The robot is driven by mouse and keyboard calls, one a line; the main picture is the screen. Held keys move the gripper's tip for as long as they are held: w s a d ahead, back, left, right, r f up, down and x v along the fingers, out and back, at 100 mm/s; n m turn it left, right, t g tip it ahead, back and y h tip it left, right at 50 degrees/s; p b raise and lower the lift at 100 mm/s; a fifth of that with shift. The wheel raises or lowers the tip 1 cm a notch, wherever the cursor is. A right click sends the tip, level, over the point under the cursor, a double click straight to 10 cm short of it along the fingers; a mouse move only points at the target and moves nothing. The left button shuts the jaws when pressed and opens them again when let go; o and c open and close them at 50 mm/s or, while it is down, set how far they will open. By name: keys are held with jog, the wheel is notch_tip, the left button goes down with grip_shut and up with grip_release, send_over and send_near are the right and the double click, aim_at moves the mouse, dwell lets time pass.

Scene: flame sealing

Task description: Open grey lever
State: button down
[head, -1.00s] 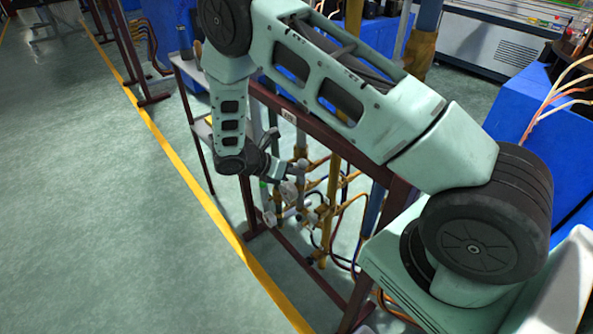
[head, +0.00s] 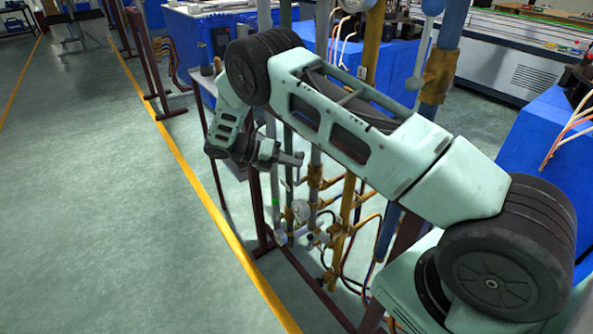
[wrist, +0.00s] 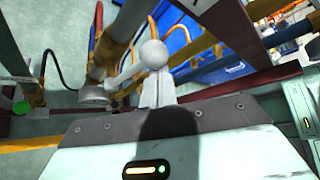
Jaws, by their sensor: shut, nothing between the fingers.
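A grey lever with a round ball knob (wrist: 153,52) shows in the wrist view, just beyond my fingertips. Its thin rod runs down and left toward the pipes. My gripper (wrist: 157,85) is shut and empty, with its grey fingers pointing at the knob. The fingers overlap the knob's lower edge in the picture, and I cannot tell whether they touch it. In the head view my gripper (head: 297,159) is in front of the upright pipes, and the lever is not clear there.
Yellow-brown pipes (head: 347,200) with side branches and hoses stand close by. A dark red frame (head: 310,284) runs along the front. Open green floor (head: 110,210) lies left of the yellow line.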

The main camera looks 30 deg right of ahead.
jog(key=shift+w, duration=0.5)
jog(key=shift+w+r, duration=0.1)
dwell(0.3)
jog(key=w+a+b, duration=0.1)
jog(key=a+b, duration=0.1)
jog(key=a, duration=0.7)
jog(key=shift+w+a+r+b, duration=0.15)
jog(key=shift+w+r+b, duration=0.15)
jog(key=shift+w, duration=0.05)
dwell(0.4)
